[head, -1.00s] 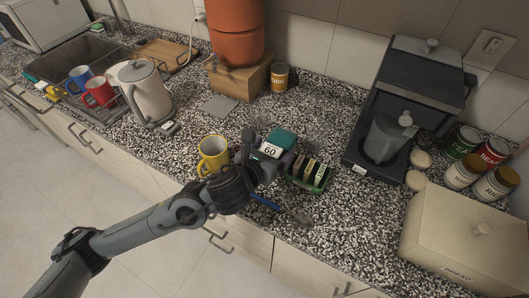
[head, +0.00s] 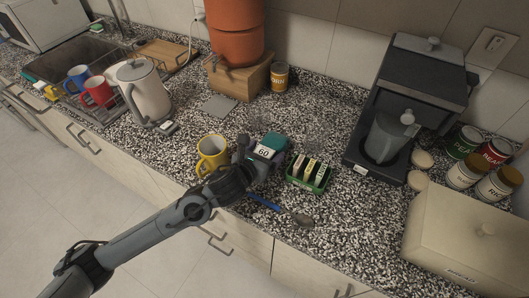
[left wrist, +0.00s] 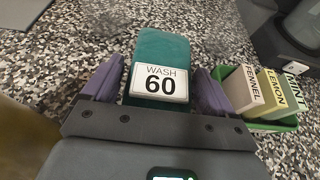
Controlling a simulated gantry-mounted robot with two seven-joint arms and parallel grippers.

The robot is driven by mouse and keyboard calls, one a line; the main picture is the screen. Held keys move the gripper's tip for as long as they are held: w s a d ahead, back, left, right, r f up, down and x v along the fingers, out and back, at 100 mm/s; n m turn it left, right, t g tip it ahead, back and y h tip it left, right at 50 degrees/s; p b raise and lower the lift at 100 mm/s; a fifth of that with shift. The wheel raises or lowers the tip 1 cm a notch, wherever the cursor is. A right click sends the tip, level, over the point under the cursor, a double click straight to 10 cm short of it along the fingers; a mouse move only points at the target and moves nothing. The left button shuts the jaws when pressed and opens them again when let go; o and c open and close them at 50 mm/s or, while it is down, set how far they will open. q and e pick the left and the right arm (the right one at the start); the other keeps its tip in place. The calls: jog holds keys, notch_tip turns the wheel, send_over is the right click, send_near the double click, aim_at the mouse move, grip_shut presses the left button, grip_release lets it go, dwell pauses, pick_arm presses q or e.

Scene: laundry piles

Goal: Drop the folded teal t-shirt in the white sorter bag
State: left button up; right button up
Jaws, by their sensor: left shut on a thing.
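My left gripper (head: 264,148) is shut on a teal block-like thing (head: 274,140) with a white label, between the yellow mug and the green tea box. In the left wrist view the teal thing (left wrist: 162,52) lies between the purple fingers of my left gripper (left wrist: 157,84), and its label reads "WASH 60". I cannot tell whether it is cloth, or whether it touches the counter. My right gripper is not in view.
A yellow mug (head: 212,154) stands close on the left. The green box of tea packets (head: 308,174) is close on the right. A blue-handled spoon (head: 265,203) lies in front. A coffee machine (head: 415,90) and a bread box (head: 465,235) stand at the right.

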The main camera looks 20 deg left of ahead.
pick_arm(q)
jog(key=shift+f, duration=0.15)
jog(key=o, duration=0.9)
jog(key=shift+s+r, duration=0.15)
jog(key=shift+r, duration=0.1)
jog(key=v, duration=1.1)
jog(key=shift+s+a+r, duration=0.1)
jog(key=shift+s+r, duration=0.05)
jog(key=shift+s, duration=0.2)
